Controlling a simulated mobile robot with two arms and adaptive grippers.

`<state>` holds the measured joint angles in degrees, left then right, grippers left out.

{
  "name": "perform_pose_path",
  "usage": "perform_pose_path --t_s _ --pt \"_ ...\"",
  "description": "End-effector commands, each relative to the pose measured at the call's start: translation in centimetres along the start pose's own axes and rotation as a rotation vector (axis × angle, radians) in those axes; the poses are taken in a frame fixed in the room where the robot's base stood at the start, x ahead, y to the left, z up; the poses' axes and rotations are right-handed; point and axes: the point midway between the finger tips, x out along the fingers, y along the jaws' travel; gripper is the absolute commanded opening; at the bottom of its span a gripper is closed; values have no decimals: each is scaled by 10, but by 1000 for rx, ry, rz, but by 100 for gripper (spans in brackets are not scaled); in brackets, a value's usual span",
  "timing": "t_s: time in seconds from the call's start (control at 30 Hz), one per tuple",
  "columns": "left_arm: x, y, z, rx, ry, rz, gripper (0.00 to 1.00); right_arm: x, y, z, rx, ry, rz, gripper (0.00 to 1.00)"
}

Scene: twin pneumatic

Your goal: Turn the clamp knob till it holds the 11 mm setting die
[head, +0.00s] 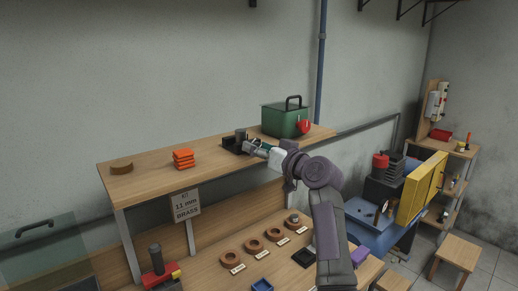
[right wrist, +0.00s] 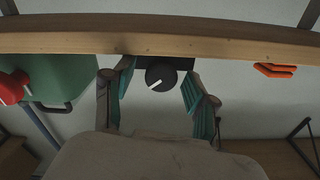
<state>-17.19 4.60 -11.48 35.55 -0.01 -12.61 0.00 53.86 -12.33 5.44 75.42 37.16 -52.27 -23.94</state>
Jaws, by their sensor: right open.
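The clamp (head: 232,146) is a small black device on the wooden shelf. Its knob (right wrist: 160,77) is black and round with a white pointer line, which lies slanted in the right wrist view. My right gripper (head: 249,147) reaches in from the right at shelf height, close to the clamp. In the right wrist view its two teal-padded fingers stand open on either side of the knob, with gaps visible. Whether a die sits in the clamp is hidden. Round brown holders (head: 253,246) with labels stand on the bench below; their sizes are unreadable. My left gripper is not in view.
A green box (head: 285,121) with a red knob stands right of the clamp. Orange stacked pieces (head: 183,159) and a brown piece (head: 121,168) lie left on the shelf. A sign (head: 186,206) reading "11 mm BRASS" hangs below. The shelf's front edge (right wrist: 155,42) runs close to the fingers.

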Motion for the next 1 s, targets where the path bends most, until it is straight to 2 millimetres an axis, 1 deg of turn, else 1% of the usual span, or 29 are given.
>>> perform_pose_path --t_s 0.17,0.27,0.37,0.6,0.7,0.83,1.0 --pt "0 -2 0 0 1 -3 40 -3 0 0 0 0 0 57" --pt "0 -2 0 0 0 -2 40 -14 1 0 0 2 2 57" --pt "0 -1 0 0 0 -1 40 -31 1 0 -3 2 3 57" --pt "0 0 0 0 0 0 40 -84 1 0 -4 1 3 57" --pt "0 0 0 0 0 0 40 -100 1 0 -3 0 2 57" --pt "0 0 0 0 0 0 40 -114 1 0 0 0 1 57" --pt "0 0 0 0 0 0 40 -120 0 1 0 -1 1 57"
